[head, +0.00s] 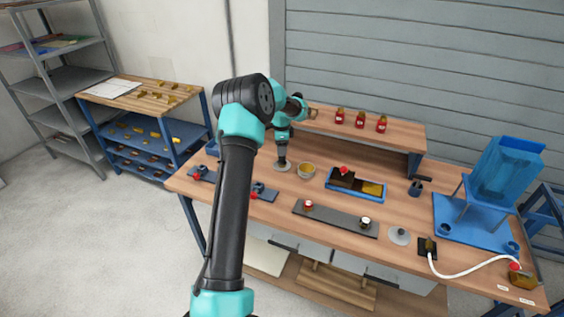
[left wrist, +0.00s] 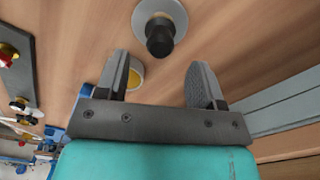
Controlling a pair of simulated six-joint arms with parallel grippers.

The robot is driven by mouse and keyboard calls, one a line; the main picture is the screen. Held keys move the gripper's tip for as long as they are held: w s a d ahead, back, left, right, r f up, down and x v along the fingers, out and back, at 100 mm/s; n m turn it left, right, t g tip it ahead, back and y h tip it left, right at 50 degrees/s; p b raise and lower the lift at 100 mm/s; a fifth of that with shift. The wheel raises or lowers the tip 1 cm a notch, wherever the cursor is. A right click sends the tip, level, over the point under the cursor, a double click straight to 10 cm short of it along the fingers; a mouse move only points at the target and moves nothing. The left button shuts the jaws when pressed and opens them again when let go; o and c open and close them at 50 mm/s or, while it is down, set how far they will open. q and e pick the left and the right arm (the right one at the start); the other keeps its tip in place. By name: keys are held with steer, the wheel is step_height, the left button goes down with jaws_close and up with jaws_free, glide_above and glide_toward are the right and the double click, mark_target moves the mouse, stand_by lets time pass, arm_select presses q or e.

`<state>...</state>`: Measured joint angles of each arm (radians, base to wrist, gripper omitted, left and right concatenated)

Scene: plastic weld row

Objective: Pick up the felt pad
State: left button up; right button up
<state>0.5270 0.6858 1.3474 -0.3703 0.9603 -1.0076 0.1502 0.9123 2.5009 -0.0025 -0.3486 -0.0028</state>
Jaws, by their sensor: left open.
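A pale grey round disc with a black upright knob (left wrist: 160,36) lies on the table in the left wrist view. It also shows in the head view (head: 283,167), partly hidden by my gripper. I cannot tell for sure whether this is the felt pad. My left gripper (left wrist: 160,82) is open and empty; the knob stands beyond its fingertips, roughly between them in the picture. In the head view my left gripper (head: 282,157) points down over the disc. My right gripper is not in view.
A yellow-lined bowl (head: 306,170) stands close beside the disc, and a blue tray (head: 335,186) is farther right. A grey strip (head: 333,220) carries small knobs. Another grey disc (head: 399,236) lies right. A raised shelf (head: 395,131) with several red-labelled jars stands behind.

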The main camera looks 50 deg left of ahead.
arm_select(q)
steer(key=shift+w+f, duration=0.15)
steer(key=shift+f, duration=2.45)
steer(key=c, duration=1.1)
steer(key=shift+o, duration=0.2)
steer(key=shift+r, duration=0.9)
steer(key=shift+s+d+r, duration=0.15)
steer(key=shift+d+r, duration=0.05)
steer(key=shift+r, duration=0.3)
steer(key=shift+s+d+r, duration=0.1)
steer(key=shift+d+r, duration=0.1)
steer(key=shift+r, duration=0.25)
steer(key=s+d+r, duration=0.1)
steer(key=s+d, duration=0.9)
steer(key=d, duration=0.1)
steer(key=shift+d+r, duration=0.15)
steer(key=shift+d, duration=0.05)
